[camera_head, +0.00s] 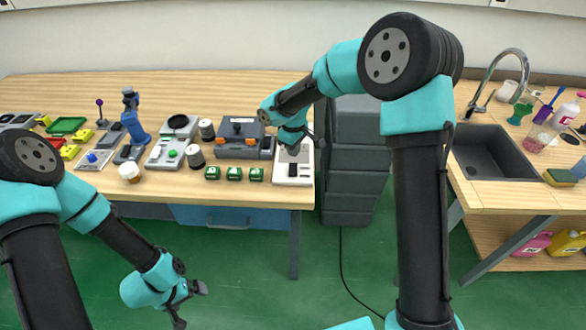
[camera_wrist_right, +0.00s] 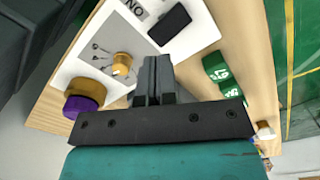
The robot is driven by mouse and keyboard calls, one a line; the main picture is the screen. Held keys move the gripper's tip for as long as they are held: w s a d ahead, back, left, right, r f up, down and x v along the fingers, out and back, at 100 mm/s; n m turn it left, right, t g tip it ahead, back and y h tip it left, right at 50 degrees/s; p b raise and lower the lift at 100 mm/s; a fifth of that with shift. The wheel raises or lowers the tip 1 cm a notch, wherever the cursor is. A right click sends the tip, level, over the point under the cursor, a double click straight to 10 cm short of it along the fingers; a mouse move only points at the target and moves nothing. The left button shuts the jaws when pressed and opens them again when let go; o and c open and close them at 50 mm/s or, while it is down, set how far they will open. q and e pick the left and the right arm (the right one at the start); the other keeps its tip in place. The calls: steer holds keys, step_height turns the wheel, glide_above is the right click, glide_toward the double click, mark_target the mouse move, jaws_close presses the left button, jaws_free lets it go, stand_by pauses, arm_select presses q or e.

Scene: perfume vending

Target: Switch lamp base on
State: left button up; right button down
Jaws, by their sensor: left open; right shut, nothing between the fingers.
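The lamp base, a white panel (camera_head: 281,180), lies at the right end of the wooden table. It also shows in the right wrist view (camera_wrist_right: 195,22), with a black switch (camera_wrist_right: 169,25) beside a printed ON label and a small brass knob (camera_wrist_right: 122,63) on a grey plate. My right gripper (camera_wrist_right: 152,80) is shut and empty above the panel, near the brass knob. In the head view the right gripper (camera_head: 300,143) covers the panel's far part. My left gripper (camera_head: 190,302) is open and empty, low in front of the table over the green floor.
Several green boxes (camera_head: 234,174) stand left of the panel. A grey device (camera_head: 239,131) stands behind them. A purple and gold round thing (camera_wrist_right: 84,98) is by the panel's edge. Dark drawers (camera_head: 358,150) and a sink (camera_head: 490,152) are to the right.

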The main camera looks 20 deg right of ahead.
steer(key=shift+r, duration=0.9)
